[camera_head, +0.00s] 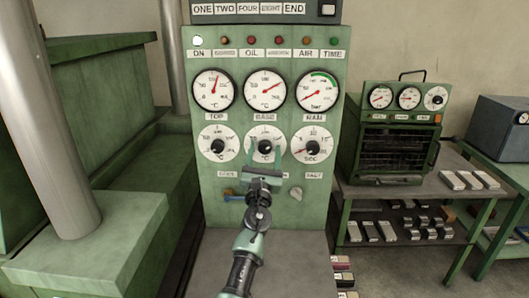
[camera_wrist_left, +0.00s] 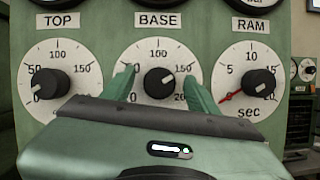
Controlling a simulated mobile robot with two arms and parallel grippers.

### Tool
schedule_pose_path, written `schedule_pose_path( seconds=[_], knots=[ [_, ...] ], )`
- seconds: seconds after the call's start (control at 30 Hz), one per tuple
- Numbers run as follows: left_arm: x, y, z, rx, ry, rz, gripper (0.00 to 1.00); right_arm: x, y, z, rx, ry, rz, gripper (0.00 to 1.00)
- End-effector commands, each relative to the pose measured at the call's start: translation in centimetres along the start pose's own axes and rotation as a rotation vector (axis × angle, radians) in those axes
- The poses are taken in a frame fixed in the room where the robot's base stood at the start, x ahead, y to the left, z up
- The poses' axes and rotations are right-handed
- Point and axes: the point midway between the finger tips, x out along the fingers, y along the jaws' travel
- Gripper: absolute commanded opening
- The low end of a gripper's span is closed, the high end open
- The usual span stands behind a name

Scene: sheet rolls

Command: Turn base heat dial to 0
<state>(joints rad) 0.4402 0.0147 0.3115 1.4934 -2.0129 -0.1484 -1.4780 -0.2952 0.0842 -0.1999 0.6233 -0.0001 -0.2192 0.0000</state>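The BASE heat dial (camera_head: 265,143) is a white round scale with a black knob, in the middle of the row of three lower dials. In the left wrist view its knob (camera_wrist_left: 159,82) shows a white mark pointing right and slightly up, near 150. My left gripper (camera_wrist_left: 163,90) is open, one green finger on each side of the knob, with gaps between. In the head view the left gripper (camera_head: 265,158) is in front of the lower part of the dial. The fingers' depth relative to the knob is hard to tell. My right gripper is not in view.
The TOP dial (camera_wrist_left: 59,82) and the RAM seconds dial (camera_wrist_left: 247,82) flank it closely. Three gauges (camera_head: 264,90) sit above. A blue-handled switch (camera_head: 232,194) and a pale knob (camera_head: 296,193) are below. A table (camera_head: 425,187) with a small oven (camera_head: 397,150) stands right.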

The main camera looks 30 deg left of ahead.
Motion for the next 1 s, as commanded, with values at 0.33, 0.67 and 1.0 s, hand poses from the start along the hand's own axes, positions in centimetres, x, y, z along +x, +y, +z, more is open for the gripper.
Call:
schedule_pose_path(
  seconds=[0.33,0.67,1.0],
  knots=[
    [0.0,0.0,0.0,-0.003,0.000,0.001,0.00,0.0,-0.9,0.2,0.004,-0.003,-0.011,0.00],
    [-0.1,-0.1,-0.2,-0.101,0.000,0.041,0.00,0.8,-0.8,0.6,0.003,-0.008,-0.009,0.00],
    [-0.1,-0.3,-0.3,-0.366,0.000,0.150,0.00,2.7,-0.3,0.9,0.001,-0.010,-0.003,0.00]
  ],
)
